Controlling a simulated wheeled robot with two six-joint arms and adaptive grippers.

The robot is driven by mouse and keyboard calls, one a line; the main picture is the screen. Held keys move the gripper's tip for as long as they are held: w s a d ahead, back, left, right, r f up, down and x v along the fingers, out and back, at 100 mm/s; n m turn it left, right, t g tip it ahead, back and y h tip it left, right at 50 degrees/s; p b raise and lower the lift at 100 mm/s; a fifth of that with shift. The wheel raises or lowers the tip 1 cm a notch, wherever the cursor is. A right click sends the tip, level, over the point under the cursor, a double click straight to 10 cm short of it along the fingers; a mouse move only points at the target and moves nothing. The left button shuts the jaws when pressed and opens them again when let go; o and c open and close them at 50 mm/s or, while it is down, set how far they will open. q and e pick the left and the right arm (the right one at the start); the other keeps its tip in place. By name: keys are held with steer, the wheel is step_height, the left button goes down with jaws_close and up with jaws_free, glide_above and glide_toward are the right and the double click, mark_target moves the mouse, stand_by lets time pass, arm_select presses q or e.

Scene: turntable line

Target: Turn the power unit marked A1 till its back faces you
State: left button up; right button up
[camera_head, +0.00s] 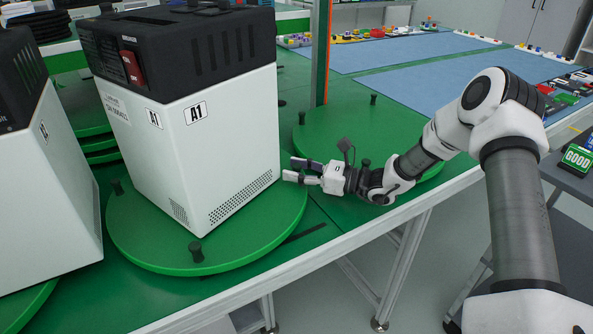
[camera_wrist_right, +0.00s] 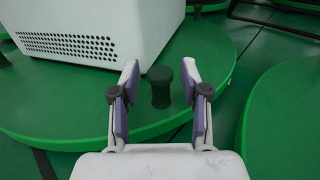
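The power unit marked A1 (camera_head: 225,150) is a tall white box with a black top, upright on a green turntable (camera_head: 160,255). A narrower face with a red switch (camera_head: 131,68) and a printed label points left; a wide face with an A1 mark and a perforated strip points to the front right. Black pegs stand on the turntable rim, one at the front (camera_head: 195,252). My right gripper (camera_head: 290,171) is open beside the unit's right edge. In the right wrist view a black peg (camera_wrist_right: 160,88) shows between the spread fingers; I cannot tell whether they touch it. My left gripper is out of view.
Another white and black unit (camera_head: 45,190) stands close on the left. An empty green turntable (camera_head: 400,130) with pegs lies to the right, behind my right forearm. An orange-edged post (camera_head: 319,50) rises behind. Blue mats (camera_head: 450,85) lie beyond.

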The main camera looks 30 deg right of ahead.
steer(key=v, duration=1)
steer(key=shift+s+d+r, duration=0.15)
steer(key=shift+d+r, duration=0.05)
steer(key=shift+s+d+f, duration=0.2)
steer(key=shift+s+d, duration=0.25)
steer(key=shift+s, duration=0.1)
